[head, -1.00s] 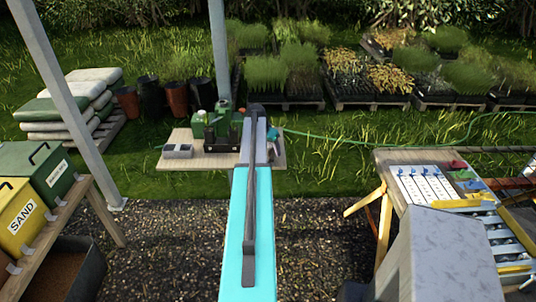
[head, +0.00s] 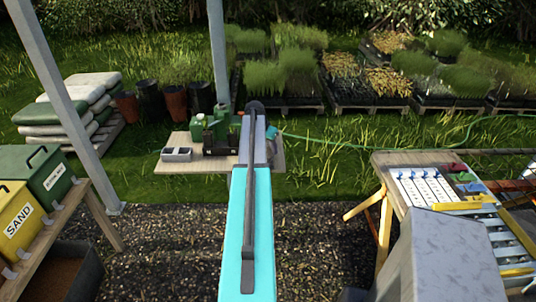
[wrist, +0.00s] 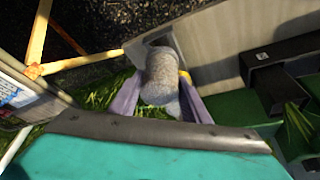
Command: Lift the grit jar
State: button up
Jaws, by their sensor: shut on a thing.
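The grit jar (wrist: 160,78) shows in the wrist view as a grey, speckled cylinder between the two purple-grey fingers of my gripper (wrist: 158,93). The gripper is shut on it. The jar's far end is close to a grey holder with a dark recess (wrist: 160,37) at the table edge; I cannot tell whether they touch. In the head view my arm hides the gripper and the jar.
The small wooden table (head: 200,167) carries a grey two-part tray (head: 177,154) and green containers (head: 214,128). A workbench (head: 386,162) stands at the right. Sand and other bins (head: 20,215) stand at the left. Gravel lies between.

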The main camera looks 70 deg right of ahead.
jog(key=shift+r, duration=0.4)
jog(key=shift+a+r+b, duration=0.2)
jog(key=shift+b, duration=0.1)
jog(key=s+a+r+b, duration=0.1)
jog(key=a+b, duration=0.3)
jog(key=a, duration=1.1)
jog(key=shift+s+a+r+b, duration=0.25)
jog(key=shift+s+r+b, duration=0.05)
jog(key=shift+s, duration=0.25)
jog(key=shift+w, duration=0.15)
